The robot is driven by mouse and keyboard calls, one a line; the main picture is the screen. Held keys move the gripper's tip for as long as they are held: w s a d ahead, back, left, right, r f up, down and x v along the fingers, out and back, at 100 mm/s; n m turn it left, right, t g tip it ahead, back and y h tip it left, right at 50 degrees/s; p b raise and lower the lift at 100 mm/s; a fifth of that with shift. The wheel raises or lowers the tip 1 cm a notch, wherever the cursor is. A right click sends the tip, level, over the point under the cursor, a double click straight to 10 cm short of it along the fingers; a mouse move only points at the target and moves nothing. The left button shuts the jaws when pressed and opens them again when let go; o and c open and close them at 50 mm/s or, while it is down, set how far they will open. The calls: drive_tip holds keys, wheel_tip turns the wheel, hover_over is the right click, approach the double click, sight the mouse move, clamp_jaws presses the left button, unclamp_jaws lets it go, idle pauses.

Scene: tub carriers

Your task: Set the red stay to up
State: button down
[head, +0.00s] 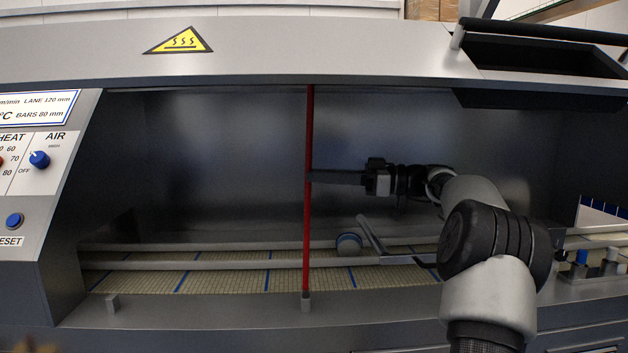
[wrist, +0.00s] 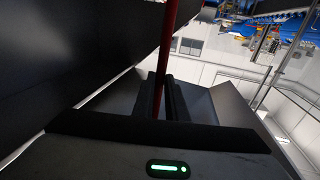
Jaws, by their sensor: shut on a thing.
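The red stay (head: 307,220) is a thin red rod standing upright in the machine's front opening. Its top reaches the underside of the raised hood (head: 250,60), and its foot meets a small block on the front sill (head: 200,315). My gripper (head: 312,177) comes in from the right and is shut on the stay at about mid-height. In the wrist view the stay (wrist: 169,45) runs down between the two dark fingers (wrist: 160,100).
Inside the opening lies a mesh belt (head: 220,280) with blue lines, with grey rails above it. A control panel (head: 35,165) with knobs stands at the left. The opening left of the stay is clear.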

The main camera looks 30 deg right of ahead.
idle(0.4)
drive_tip(key=c, duration=1.8)
unclamp_jaws()
drive_tip(key=shift+o, duration=0.2)
drive_tip(key=p+v, duration=0.3)
drive_tip(key=v, duration=1.4)
drive_tip(key=shift+d, duration=0.2)
drive_tip(key=shift+f, duration=0.1)
